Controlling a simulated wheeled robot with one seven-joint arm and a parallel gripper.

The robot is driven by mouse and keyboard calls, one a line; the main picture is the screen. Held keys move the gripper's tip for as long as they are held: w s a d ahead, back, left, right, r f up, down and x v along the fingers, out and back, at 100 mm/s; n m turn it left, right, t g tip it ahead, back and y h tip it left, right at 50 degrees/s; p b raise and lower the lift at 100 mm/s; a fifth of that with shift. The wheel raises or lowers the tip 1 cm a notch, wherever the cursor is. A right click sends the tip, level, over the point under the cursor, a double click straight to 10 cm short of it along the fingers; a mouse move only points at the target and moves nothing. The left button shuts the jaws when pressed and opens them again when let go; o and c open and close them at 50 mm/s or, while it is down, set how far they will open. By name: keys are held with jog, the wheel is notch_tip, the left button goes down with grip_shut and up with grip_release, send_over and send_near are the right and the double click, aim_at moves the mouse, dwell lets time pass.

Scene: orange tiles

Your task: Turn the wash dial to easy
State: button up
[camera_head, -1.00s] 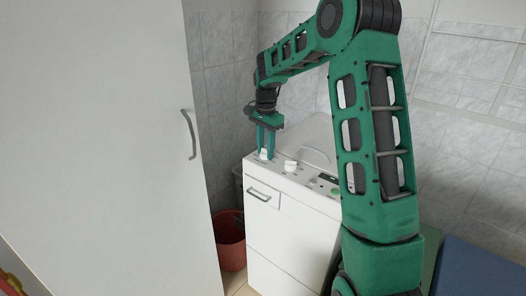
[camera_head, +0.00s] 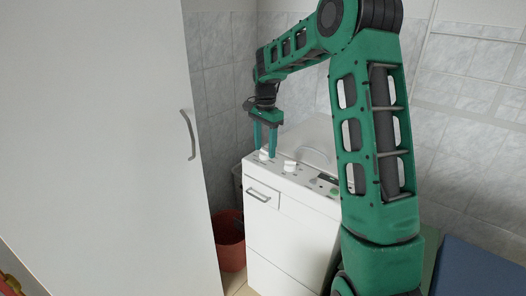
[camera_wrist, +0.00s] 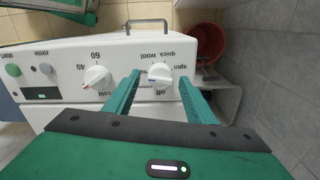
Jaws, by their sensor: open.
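The washing machine's white wash dial (camera_wrist: 160,75) sits on the top panel, with "quick wool", "spin" and "off" printed around it, upside down in the wrist view. I cannot see an "easy" label. The dial's small dark blue mark points roughly to the left in that view. It also shows in the head view (camera_head: 264,155). My gripper (camera_wrist: 160,79) is open, with one teal finger on each side of the dial. I see a gap between fingers and dial. In the head view my gripper (camera_head: 265,152) is over the panel's left end.
A second white dial (camera_wrist: 97,77) with a red mark, labelled 60, 40 and cold, is close beside my finger. Green start (camera_wrist: 13,70) and grey rinse buttons lie further along the panel. A red bucket (camera_head: 230,240) stands between the machine and the tall white cabinet (camera_head: 100,150).

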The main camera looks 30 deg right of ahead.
notch_tip(320, 180, up, 9)
dwell(0.4)
jog(key=shift+r, duration=0.1)
